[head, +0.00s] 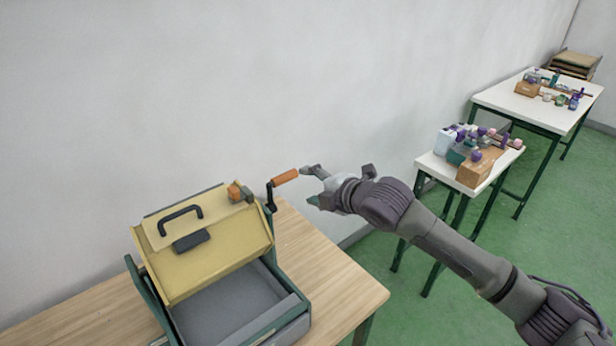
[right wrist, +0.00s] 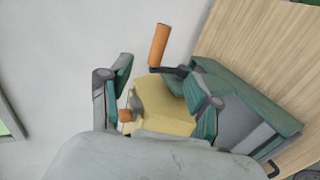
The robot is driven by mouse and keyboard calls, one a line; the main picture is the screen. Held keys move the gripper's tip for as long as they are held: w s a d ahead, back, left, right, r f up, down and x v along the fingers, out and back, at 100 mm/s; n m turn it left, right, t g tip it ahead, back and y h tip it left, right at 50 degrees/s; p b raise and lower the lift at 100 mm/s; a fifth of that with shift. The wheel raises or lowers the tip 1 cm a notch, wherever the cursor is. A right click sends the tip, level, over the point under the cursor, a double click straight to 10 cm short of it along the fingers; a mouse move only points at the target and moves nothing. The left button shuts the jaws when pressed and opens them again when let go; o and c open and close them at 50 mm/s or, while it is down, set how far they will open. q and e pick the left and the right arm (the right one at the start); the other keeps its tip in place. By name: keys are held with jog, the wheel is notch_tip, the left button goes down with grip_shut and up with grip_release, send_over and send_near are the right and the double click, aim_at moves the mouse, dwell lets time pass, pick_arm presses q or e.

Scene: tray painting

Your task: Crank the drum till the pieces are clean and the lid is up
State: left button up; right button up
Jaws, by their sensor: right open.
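The drum machine stands on a wooden table, with a yellow lid (head: 212,262) bearing a black handle (head: 180,217) and a dark grip pad. The lid slants up above a green-framed grey tray (head: 225,310), whose visible floor looks bare. The crank has an orange handle (head: 285,177) on a dark arm at the right side of the machine. My right gripper (head: 311,186) is open and empty, just right of the orange handle and apart from it. In the right wrist view the orange handle (right wrist: 160,45) shows beyond the spread fingers. No pieces are visible in the machine. My left gripper is out of view.
The wooden table (head: 345,290) has free room right of the machine. A white wall stands close behind. Two white-topped tables (head: 437,166) with bottles and wooden boxes stand at the right, over a green floor (head: 400,325).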

aim_at(287, 179)
jog(key=b+x, duration=0.5)
jog(key=x, duration=0.1)
jog(key=shift+w+a+f, duration=0.1)
jog(key=shift+w+f, duration=0.1)
jog(key=b+x, duration=0.1)
jog(key=x, duration=0.3)
jog(key=shift+w+r+b, duration=0.15)
jog(key=shift+r+b, duration=0.05)
jog(key=shift+b, duration=0.1)
jog(key=shift+w+a+f, duration=0.2)
jog(key=shift+w+a, duration=0.15)
jog(key=shift+w, duration=0.1)
grip_shut()
